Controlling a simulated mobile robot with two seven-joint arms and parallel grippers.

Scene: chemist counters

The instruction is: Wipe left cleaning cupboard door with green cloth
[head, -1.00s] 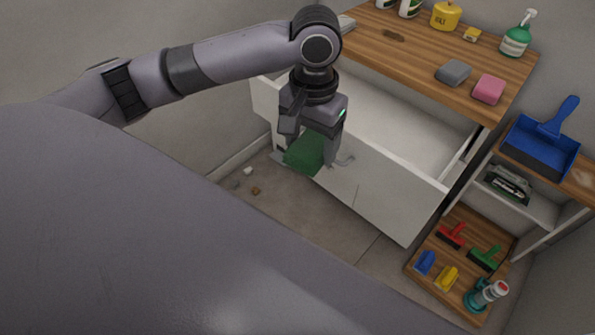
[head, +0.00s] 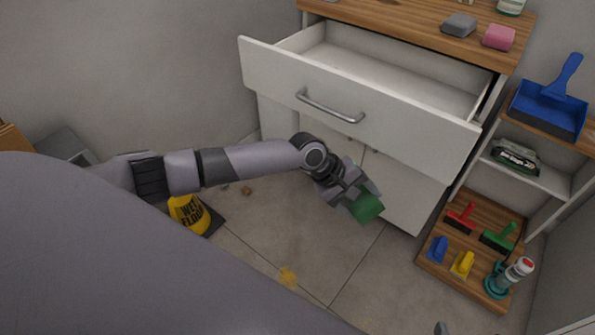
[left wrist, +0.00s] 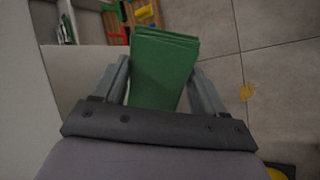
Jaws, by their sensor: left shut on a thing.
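My left gripper (head: 358,198) is shut on the green cloth (head: 369,209), a folded stack that sticks out past the fingers. The cloth also fills the middle of the left wrist view (left wrist: 162,72), between the two fingers. The gripper is in front of the lower right of the white cupboard, and I cannot tell whether the cloth touches it. The left cupboard door (head: 281,115) is below the drawer, partly hidden by the drawer front and my arm. The right door (head: 402,188) is behind the cloth.
The drawer (head: 350,90) above the doors is pulled out and overhangs them. A wooden board (head: 470,262) with several brushes and a bottle is to the right. A yellow wet-floor sign (head: 188,213) stands on the left.

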